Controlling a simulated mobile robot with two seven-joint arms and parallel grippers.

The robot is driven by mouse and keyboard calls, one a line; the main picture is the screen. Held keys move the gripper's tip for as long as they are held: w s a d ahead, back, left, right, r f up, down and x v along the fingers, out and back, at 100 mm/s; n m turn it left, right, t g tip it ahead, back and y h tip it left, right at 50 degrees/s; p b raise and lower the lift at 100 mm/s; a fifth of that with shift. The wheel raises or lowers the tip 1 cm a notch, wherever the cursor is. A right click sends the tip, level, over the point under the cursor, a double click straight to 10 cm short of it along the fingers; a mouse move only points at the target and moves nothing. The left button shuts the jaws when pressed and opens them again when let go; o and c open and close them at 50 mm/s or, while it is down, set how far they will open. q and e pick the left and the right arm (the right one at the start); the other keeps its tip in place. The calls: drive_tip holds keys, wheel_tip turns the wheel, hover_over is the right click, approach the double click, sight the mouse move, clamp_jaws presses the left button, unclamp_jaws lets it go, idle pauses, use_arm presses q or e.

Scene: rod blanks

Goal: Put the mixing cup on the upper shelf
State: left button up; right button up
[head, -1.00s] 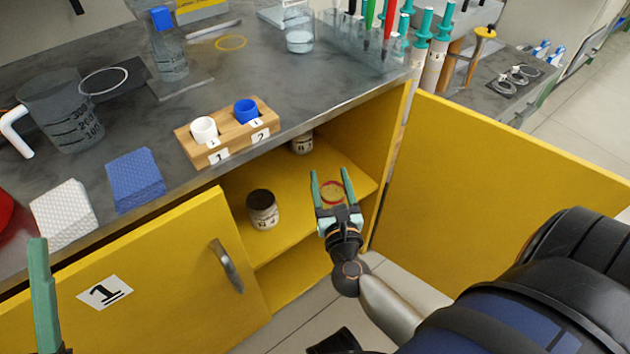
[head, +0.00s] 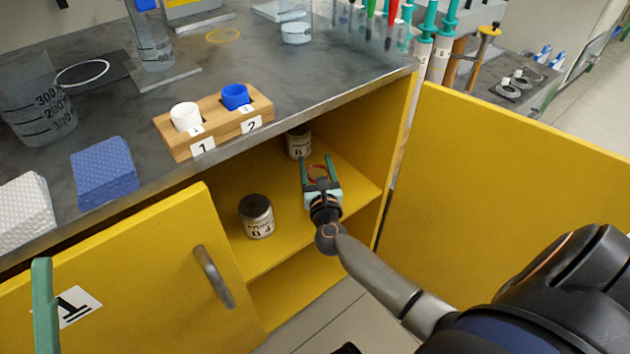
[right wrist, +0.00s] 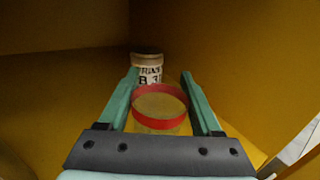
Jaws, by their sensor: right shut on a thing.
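The mixing cup, see-through with a red band (head: 318,172), is between the fingers of my right gripper (head: 318,168), which is shut on it inside the open yellow cabinet. In the right wrist view, the cup (right wrist: 159,105) shows upright between the two green fingers. The cup is over the upper shelf (head: 300,220); I cannot tell whether its base touches the shelf. My left gripper (head: 44,305) shows only one green finger at the lower left; its other finger is hidden.
A labelled jar (head: 298,142) stands on the shelf just behind the cup, and another dark-lidded jar (head: 257,217) stands to the left. The worktop edge (head: 290,120) overhangs the shelf.

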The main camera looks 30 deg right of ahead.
sight(315, 174)
drive_tip(key=shift+w+d+f+b, duration=0.15)
drive_tip(key=shift+w+f+b, duration=0.25)
drive_tip(key=shift+f, duration=0.1)
wheel_tip(315, 174, down, 3)
drive_tip(key=shift+w+f+b, duration=0.1)
drive_tip(key=shift+f+b, duration=0.05)
drive_tip(key=shift+b, duration=1)
drive_tip(key=o, duration=1.3)
